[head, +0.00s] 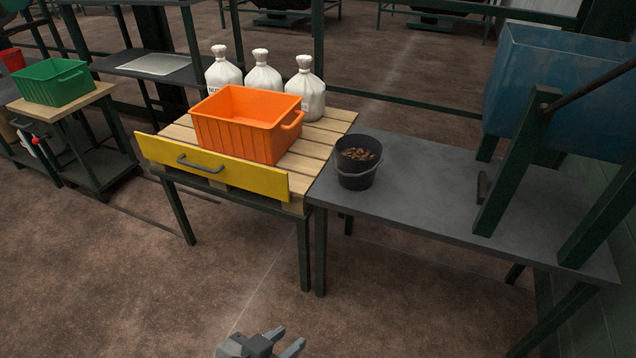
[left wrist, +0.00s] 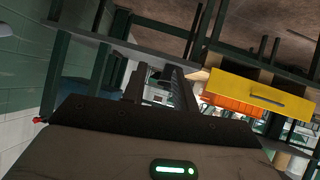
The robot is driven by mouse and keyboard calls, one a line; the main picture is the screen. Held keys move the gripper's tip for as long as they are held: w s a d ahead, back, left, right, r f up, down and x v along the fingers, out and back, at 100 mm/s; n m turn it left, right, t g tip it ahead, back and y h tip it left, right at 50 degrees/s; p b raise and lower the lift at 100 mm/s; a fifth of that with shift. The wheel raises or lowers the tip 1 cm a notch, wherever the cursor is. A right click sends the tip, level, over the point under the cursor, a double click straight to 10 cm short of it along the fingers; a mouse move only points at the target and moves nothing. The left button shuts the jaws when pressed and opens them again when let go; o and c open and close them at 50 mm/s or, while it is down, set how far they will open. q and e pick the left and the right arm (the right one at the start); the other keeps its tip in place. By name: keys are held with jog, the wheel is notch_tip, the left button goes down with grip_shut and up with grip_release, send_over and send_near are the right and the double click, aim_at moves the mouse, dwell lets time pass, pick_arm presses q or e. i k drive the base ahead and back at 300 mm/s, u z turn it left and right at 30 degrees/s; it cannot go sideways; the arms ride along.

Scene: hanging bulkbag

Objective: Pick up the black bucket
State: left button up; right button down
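The black bucket (head: 357,162) stands upright on the grey metal table, near its left end. It holds brown nut-like pieces, and its handle hangs down across the front. My left gripper (head: 284,341) is at the bottom edge of the head view, well in front of and below the bucket. Its two fingers are apart with nothing between them. They also show in the left wrist view (left wrist: 158,88), where I cannot make out the bucket. My right gripper is in neither view.
The grey table (head: 420,205) has clear room right of the bucket. A blue hopper (head: 550,85) on green legs stands at its right end. Left are an orange crate (head: 235,135), white sacks (head: 262,78) and a yellow drawer front (head: 215,170). Open floor lies in front.

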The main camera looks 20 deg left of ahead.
aim_at(358, 156)
jog(key=z, duration=0.1)
jog(key=k, duration=0.55)
jog(key=u, duration=1.4)
jog(key=i, duration=1.15)
jog(key=z, duration=1.65)
jog(key=i, duration=1.15)
jog(key=z, duration=0.4)
